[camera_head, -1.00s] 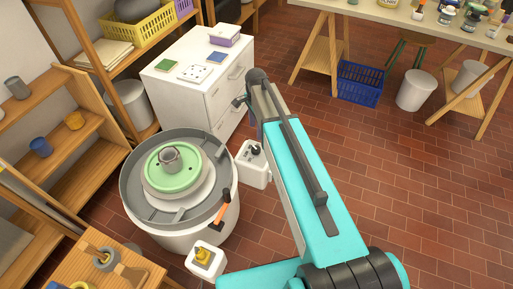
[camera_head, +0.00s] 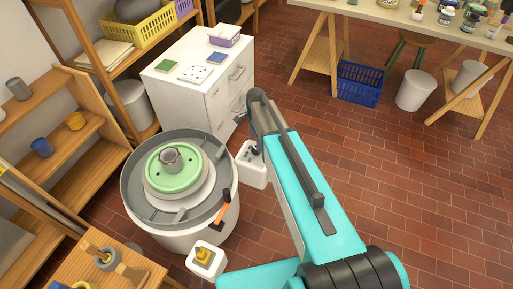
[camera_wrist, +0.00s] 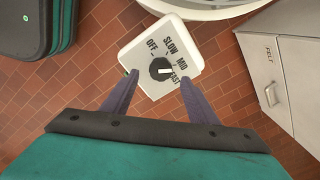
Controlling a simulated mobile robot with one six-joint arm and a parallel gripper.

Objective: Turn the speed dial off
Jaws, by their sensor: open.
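The speed dial (camera_wrist: 160,69) is a round black knob on a white box, with OFF, SLOW, MID and FAST printed around it. Its white mark points right, near MID and FAST; I cannot tell which. In the head view the white box (camera_head: 251,172) stands right of the potter's wheel (camera_head: 128,196), with the knob mostly hidden by my arm. My gripper (camera_wrist: 158,77) is open and empty in the wrist view. Its two dark fingers appear on either side of the knob, apart from it. I cannot tell their height above it.
A second white box with a yellow knob (camera_head: 204,255) stands before the wheel. An orange-handled tool (camera_head: 222,208) lies on the wheel's rim. A white drawer cabinet (camera_head: 185,95) stands behind. The brick floor (camera_head: 400,180) to the right is clear.

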